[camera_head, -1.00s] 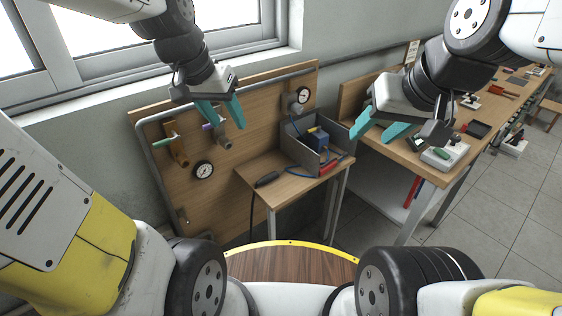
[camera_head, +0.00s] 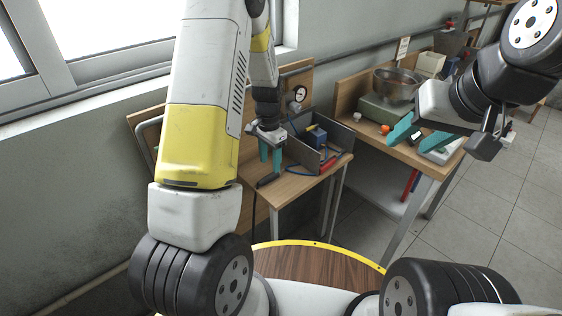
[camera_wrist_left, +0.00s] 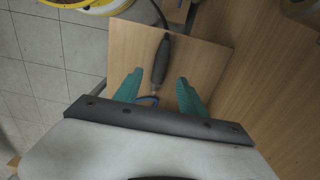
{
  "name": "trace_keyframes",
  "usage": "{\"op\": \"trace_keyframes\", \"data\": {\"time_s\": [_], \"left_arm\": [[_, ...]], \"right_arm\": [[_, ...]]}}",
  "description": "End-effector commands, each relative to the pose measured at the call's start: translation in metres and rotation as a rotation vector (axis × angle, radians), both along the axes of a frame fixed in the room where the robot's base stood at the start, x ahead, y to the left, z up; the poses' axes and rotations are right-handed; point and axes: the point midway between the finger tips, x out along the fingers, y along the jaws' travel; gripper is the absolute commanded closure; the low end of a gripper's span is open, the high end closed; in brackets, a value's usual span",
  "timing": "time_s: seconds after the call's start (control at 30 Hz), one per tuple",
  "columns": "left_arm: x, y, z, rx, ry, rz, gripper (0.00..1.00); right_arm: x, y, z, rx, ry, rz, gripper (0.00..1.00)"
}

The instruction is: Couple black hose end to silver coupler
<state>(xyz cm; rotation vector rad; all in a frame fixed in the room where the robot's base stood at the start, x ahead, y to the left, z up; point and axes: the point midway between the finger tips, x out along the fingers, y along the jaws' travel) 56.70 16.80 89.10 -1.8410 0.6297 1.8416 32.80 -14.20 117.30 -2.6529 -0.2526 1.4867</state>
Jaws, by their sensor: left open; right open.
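The black hose end (camera_head: 267,181) lies on the small wooden table, near its left edge. In the left wrist view the hose end (camera_wrist_left: 161,60) points toward my open left gripper (camera_wrist_left: 159,80), lined up between its fingertips. In the head view my left gripper (camera_head: 270,160) hangs fingers down above the table, just over the hose end, holding nothing. My right gripper (camera_head: 415,134) is open and empty, to the right, in front of the workbench.
A grey open box (camera_head: 323,137) with a blue block (camera_head: 316,136) stands on the small table (camera_head: 294,187). A red-handled tool (camera_head: 330,164) lies beside it. The workbench with a metal bowl (camera_head: 396,84) is at the right.

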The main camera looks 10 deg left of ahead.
Motion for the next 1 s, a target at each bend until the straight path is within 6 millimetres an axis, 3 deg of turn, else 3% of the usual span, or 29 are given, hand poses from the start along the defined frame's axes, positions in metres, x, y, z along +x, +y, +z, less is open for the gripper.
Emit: {"op": "trace_keyframes", "data": {"time_s": [0.4, 0.67, 0.7, 0.93, 1.0], "left_arm": [[-0.001, 0.0, -0.055, 0.0, 0.002, 0.003, 0.52], [0.0, 0.0, -0.059, -0.001, -0.001, 0.003, 0.52], [0.0, 0.0, -0.059, -0.001, -0.001, 0.003, 0.54], [0.0, 0.0, -0.059, -0.001, 0.0, 0.003, 0.99], [0.0, 0.0, -0.059, -0.001, 0.0, 0.003, 1.0]], "right_arm": [[0.0, 0.0, 0.0, 0.0, 0.0, 0.0, 0.53], [0.0, 0.0, 0.0, 0.0, 0.0, 0.0, 0.53], [0.0, 0.0, 0.0, 0.0, 0.0, 0.0, 0.53], [0.0, 0.0, 0.0, 0.0, 0.0, 0.0, 0.53], [0.0, 0.0, 0.0, 0.0, 0.0, 0.0, 0.53]]}}
